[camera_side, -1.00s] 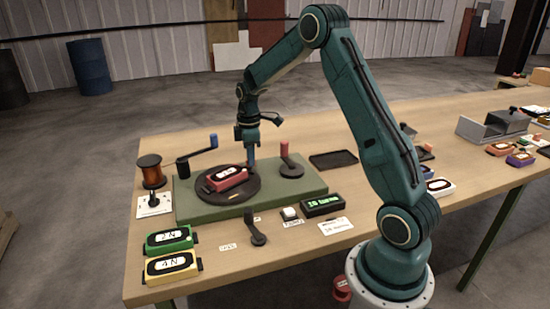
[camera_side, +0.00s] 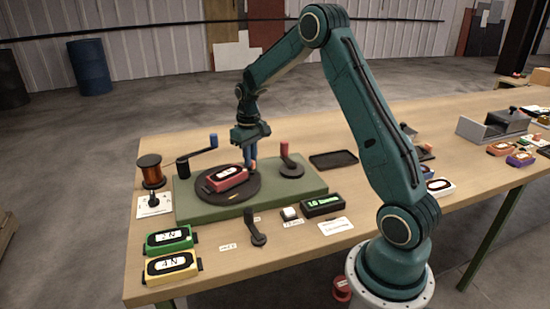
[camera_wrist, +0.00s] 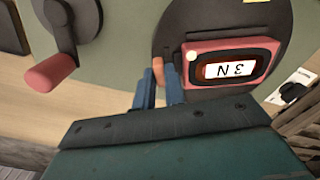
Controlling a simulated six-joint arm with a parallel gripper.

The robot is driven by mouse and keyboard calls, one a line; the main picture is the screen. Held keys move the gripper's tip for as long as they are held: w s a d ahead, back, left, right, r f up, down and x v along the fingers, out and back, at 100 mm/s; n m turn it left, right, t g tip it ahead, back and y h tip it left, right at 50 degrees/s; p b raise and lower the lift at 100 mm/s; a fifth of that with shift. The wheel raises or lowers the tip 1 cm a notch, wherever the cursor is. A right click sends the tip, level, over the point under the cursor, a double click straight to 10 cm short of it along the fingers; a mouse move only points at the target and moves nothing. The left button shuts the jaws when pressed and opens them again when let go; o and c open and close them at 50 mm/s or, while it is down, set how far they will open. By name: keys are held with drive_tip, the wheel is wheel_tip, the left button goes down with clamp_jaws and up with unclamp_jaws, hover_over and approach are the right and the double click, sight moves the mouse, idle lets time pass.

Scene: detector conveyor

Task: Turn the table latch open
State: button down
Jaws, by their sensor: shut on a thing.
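My gripper (camera_side: 250,161) points down at the back edge of the dark round turntable (camera_side: 239,194). In the wrist view its blue fingers (camera_wrist: 160,85) are close together around a small orange-tan piece (camera_wrist: 167,72) at the turntable's rim. I take this piece to be the table latch; it is mostly hidden by the fingers, and its angle cannot be told. A red box (camera_side: 222,179) marked 3 N sits on the turntable. It also shows close beside the fingers in the wrist view (camera_wrist: 258,56).
The turntable is on a green base (camera_side: 190,206). A red-handled crank (camera_side: 285,160) stands to the right and a blue-handled crank (camera_side: 205,150) to the left. A copper spool (camera_side: 151,170), a black lever (camera_side: 257,232), a green box (camera_side: 169,238) and a yellow box (camera_side: 171,267) are around it.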

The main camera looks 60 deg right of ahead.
drive_tip(key=shift+m, duration=0.6)
drive_tip(key=c, duration=1.5)
unclamp_jaws()
drive_tip(key=shift+o, duration=0.2)
drive_tip(key=shift+r, duration=0.1)
wheel_tip(320, 180, up, 14)
drive_tip(key=shift+f, duration=0.2)
drive_tip(key=shift+a, duration=0.1)
